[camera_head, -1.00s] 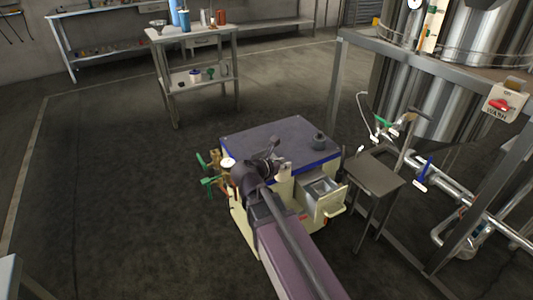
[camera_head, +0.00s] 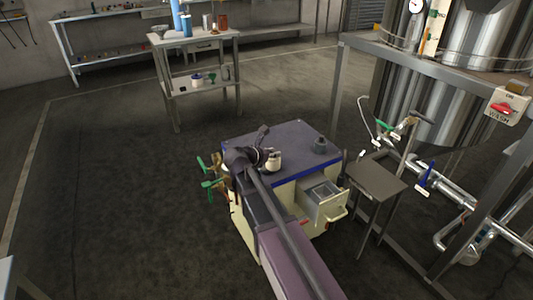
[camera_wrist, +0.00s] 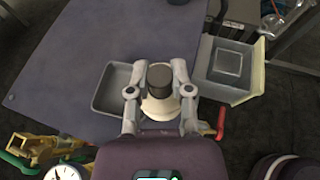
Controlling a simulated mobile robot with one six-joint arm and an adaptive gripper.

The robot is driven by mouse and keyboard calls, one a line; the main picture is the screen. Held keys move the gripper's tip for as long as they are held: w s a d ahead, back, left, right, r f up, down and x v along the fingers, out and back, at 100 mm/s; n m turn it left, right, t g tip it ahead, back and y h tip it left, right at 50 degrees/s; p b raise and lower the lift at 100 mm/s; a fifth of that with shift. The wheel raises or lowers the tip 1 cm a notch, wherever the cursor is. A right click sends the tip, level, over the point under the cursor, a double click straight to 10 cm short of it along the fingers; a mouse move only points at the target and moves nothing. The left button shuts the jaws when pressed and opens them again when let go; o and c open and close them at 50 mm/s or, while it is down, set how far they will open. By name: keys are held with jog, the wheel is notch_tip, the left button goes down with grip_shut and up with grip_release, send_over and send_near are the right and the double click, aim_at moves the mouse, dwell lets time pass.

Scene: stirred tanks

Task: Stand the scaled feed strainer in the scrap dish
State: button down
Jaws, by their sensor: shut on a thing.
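My gripper (camera_wrist: 159,91) is shut on a short cream piece with a dark round top, which I take for the feed strainer (camera_wrist: 158,106). It is upright between the fingers, and it also shows in the head view (camera_head: 273,161) over the blue-grey cart top. A shallow grey rectangular tray, seemingly the scrap dish (camera_wrist: 101,101), lies just left of the gripper in the wrist view. The left finger partly covers its right side. I cannot tell whether the strainer touches the surface below. In the head view my arm hides the dish.
An open drawer (camera_head: 340,211) juts from the cart's side, right of my gripper. A dark round piece (camera_head: 320,145) stands on the cart's far right corner. A small side table (camera_head: 376,178) and tank pipework are at the right. Green-handled valves (camera_head: 209,183) stick out left.

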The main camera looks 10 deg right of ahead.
jog(key=w+a, duration=0.1)
jog(key=w, duration=0.5)
jog(key=shift+w+a+f, duration=0.15)
jog(key=shift+w+f, duration=0.15)
jog(key=shift+f+b, duration=0.15)
jog(key=shift+b, duration=0.25)
jog(key=shift+f+b, duration=1.6)
jog(key=shift+f, duration=0.05)
jog(key=shift+f, duration=0.1)
jog(key=c, duration=0.5)
grip_release()
jog(key=shift+c, duration=0.2)
jog(key=shift+r, duration=0.2)
